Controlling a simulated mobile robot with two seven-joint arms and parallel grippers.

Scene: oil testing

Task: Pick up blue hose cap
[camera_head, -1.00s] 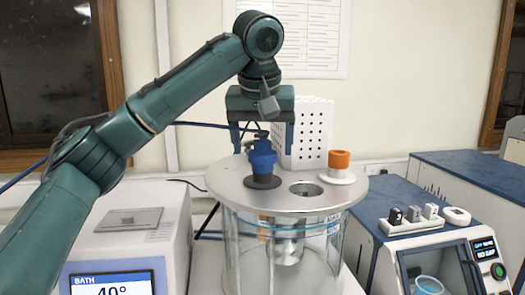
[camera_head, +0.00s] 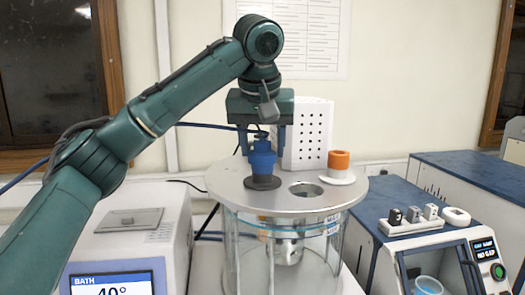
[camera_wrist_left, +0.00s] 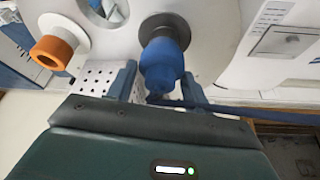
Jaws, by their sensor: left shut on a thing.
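The blue hose cap (camera_head: 262,157) stands upright on a dark round base (camera_head: 262,182) on the round metal lid (camera_head: 225,185) of a glass bath. My left gripper (camera_head: 262,147) points down over it and is shut on its upper part, one finger on each side. In the left wrist view the blue cap (camera_wrist_left: 161,66) lies between the two fingers, with its dark base (camera_wrist_left: 163,24) beyond. The cap still appears seated on the lid. My right gripper is not in view.
An orange cap (camera_head: 339,159) on a white disc stands on the right of the lid, beside an open hole (camera_head: 306,190). A white perforated box (camera_head: 308,135) stands behind. A blue hose (camera_head: 205,125) runs left from the gripper area. Instruments flank the bath.

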